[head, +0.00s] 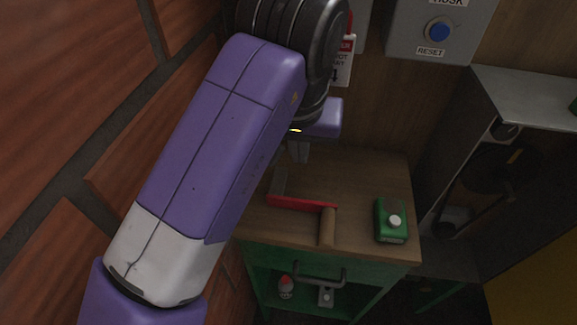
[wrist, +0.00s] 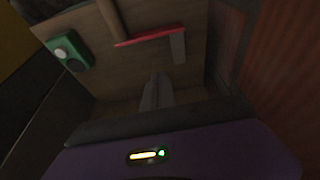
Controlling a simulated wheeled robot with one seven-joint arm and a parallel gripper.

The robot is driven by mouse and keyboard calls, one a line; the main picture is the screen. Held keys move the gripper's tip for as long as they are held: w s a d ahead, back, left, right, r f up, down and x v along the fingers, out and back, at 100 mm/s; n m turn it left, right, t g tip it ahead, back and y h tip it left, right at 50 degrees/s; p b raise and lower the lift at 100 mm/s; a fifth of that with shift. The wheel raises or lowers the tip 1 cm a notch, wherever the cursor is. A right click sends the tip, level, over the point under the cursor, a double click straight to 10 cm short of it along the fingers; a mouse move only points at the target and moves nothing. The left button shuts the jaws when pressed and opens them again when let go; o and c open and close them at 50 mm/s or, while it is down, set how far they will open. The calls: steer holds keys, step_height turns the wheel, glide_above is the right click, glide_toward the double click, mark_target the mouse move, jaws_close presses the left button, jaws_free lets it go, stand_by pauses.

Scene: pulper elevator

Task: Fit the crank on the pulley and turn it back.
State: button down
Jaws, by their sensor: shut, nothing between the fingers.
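The crank (head: 300,203) lies on the wooden top of a green cabinet in the head view. It has a red arm, a wooden handle (head: 327,227) at its right end and a grey metal end (head: 279,182) at its left. My gripper (head: 300,150) is above the back part of the top, behind the crank. In the wrist view my gripper's fingers (wrist: 155,92) are together and empty, apart from the crank's red arm (wrist: 150,37). A pulley (head: 490,165) seems to show as a dark round shape inside the grey housing at right, but it is dim.
A green box with a white knob (head: 391,220) stands right of the crank on the cabinet top (head: 365,175). A grey box with a blue reset button (head: 439,31) is on the back wall. A brick wall (head: 75,110) is close on the left. The cabinet shelf holds small items.

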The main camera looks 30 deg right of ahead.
mark_target(296, 200)
steer(key=x, duration=0.9)
steer(key=shift+w+f, duration=0.1)
steer(key=shift+f, duration=0.15)
steer(key=shift+a+f, duration=0.2)
steer(key=shift+a, duration=0.1)
steer(key=shift+s+a, duration=0.45)
steer(key=shift+s, duration=0.35)
steer(key=shift+s+a, duration=0.4)
steer(key=shift+s, duration=0.4)
steer(key=shift+s+a, duration=0.75)
steer(key=shift+s, duration=0.2)
steer(key=shift+s+a, duration=0.7)
steer(key=shift+s, duration=0.3)
steer(key=w+d, duration=0.1)
steer(key=w+d+p, duration=0.1)
steer(key=w, duration=0.1)
steer(key=shift+w+d+r, duration=0.2)
steer(key=shift+d+r, duration=0.05)
steer(key=v, duration=0.9)
steer(key=shift+s+a+r+p, duration=0.15)
steer(key=shift+s+r+p, duration=0.05)
steer(key=shift+r+p, duration=0.1)
